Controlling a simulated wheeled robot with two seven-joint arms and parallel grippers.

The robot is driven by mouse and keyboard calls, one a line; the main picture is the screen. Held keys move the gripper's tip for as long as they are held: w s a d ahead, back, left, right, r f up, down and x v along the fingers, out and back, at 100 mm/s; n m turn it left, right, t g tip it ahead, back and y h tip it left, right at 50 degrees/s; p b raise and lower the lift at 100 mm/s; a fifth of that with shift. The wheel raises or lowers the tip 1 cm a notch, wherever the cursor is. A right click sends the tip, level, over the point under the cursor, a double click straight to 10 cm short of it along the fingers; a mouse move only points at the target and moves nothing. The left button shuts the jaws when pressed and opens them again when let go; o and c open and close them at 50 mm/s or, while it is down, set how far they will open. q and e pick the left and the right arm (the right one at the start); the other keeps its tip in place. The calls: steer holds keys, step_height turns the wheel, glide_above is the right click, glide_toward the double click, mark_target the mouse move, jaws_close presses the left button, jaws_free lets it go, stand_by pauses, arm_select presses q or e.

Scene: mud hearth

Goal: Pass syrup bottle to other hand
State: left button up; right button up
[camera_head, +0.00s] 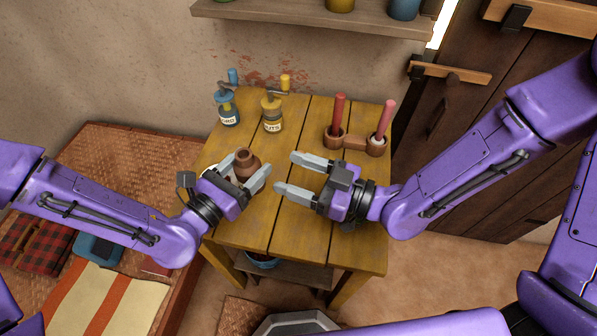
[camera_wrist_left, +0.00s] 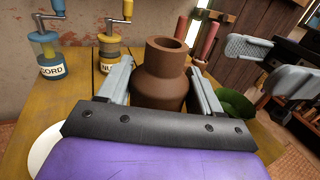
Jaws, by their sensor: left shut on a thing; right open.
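The syrup bottle is most likely the brown bottle (camera_head: 247,162) with a narrower open neck. My left gripper (camera_head: 256,174) is shut on it and holds it upright over the left part of the table. In the left wrist view the bottle (camera_wrist_left: 163,75) stands between the two grey fingers (camera_wrist_left: 160,88), its lower part hidden by the gripper body. My right gripper (camera_head: 284,174) is open and empty, just right of the bottle and apart from it, fingers pointing left. Its fingers also show at the right of the left wrist view (camera_wrist_left: 262,67).
The wooden table (camera_head: 300,225) carries a blue-topped grinder (camera_head: 228,108) and a yellow-topped grinder (camera_head: 272,115) at the back left. A white plate (camera_wrist_left: 45,150) and a green bowl (camera_wrist_left: 235,105) lie near the left gripper.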

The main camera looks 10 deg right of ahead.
mark_target(251, 158)
steer(key=x, duration=1.2)
steer(key=c, duration=1.1)
arm_select(q)
steer(key=o, duration=1.2)
steer(key=shift+d, duration=0.1)
steer(key=shift+s+d, duration=0.1)
